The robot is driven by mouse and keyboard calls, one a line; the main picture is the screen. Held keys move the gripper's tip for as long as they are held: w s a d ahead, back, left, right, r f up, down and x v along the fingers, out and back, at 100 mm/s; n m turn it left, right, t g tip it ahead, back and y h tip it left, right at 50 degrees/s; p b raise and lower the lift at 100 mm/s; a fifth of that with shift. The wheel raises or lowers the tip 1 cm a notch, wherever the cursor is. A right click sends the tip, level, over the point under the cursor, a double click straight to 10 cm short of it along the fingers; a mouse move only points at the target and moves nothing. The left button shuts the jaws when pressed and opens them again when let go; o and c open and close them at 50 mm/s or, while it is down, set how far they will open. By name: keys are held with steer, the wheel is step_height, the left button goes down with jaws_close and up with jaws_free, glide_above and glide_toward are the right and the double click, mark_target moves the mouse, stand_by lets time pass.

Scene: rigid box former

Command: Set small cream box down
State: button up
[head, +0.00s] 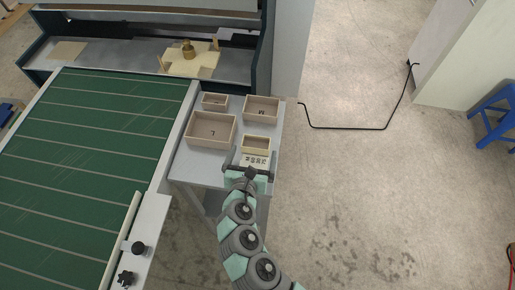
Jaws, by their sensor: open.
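The small cream box (256,151) is an open-topped, light-coloured tray. It rests upright, as far as I can see, near the front right of the small grey table (190,172). My gripper (250,165) is open just in front of the box on its near side, over a white label with dark printing (255,159). I cannot tell whether the fingers touch the box. Part of the label and the table's near edge are hidden by my gripper.
A large box marked L (211,142), a box marked M (261,119) and a smaller box (214,107) share the table. A green conveyor (75,160) lies left. A machine bed (120,62) with a wooden fixture (190,65) stands behind. Open floor lies right.

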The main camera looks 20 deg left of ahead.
mark_target(257, 138)
steer(key=shift+b+x, duration=0.45)
steer(key=shift+x, duration=3.05)
steer(key=shift+s+f, duration=0.15)
steer(key=shift+c, duration=0.3)
steer(key=shift+a, duration=0.1)
steer(key=c, duration=1.3)
